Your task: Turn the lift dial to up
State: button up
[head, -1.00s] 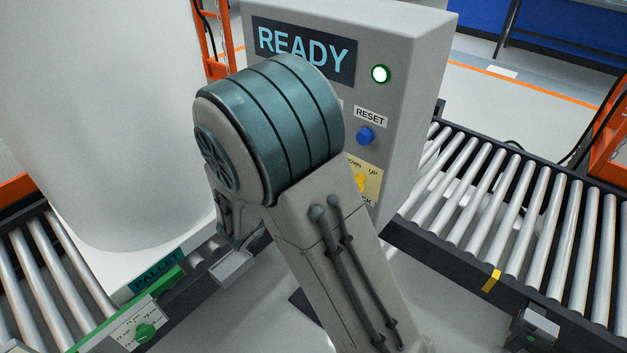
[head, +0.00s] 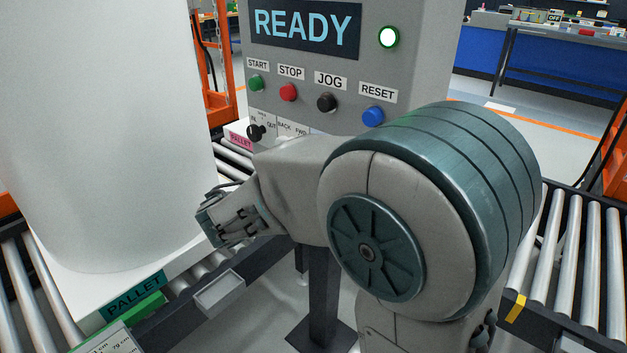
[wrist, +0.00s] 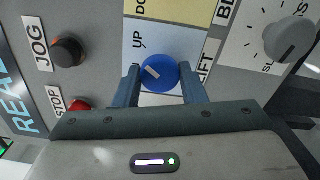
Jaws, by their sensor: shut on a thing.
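The blue lift dial (wrist: 163,73) is in the middle of the wrist view, on a pale blue label marked UP and, beside it, LIFT. Its white pointer mark slants toward the upper left, roughly to the side of the word UP. My gripper (wrist: 160,84) is shut on the dial, with one blue finger on each side of it. In the head view my arm covers the dial and my gripper's fingers. The control panel (head: 420,70) there shows READY on its screen and a lit green-rimmed lamp.
START (head: 256,83), STOP (head: 289,92), JOG (head: 326,103) and RESET (head: 373,117) controls sit close together on the panel. A grey knob (wrist: 290,38) is beside the dial. A large white tank (head: 110,130) stands at left on a pallet over rollers; a roller conveyor (head: 575,250) runs at right.

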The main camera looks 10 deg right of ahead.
jog(key=shift+m+b, duration=0.5)
jog(key=shift+b, duration=0.1)
jog(key=o, duration=1)
jog(key=shift+a, duration=0.1)
jog(key=v, duration=1.3)
jog(key=shift+s+a+p, duration=0.25)
jog(key=shift+a+p, duration=0.05)
jog(key=shift+p, duration=0.15)
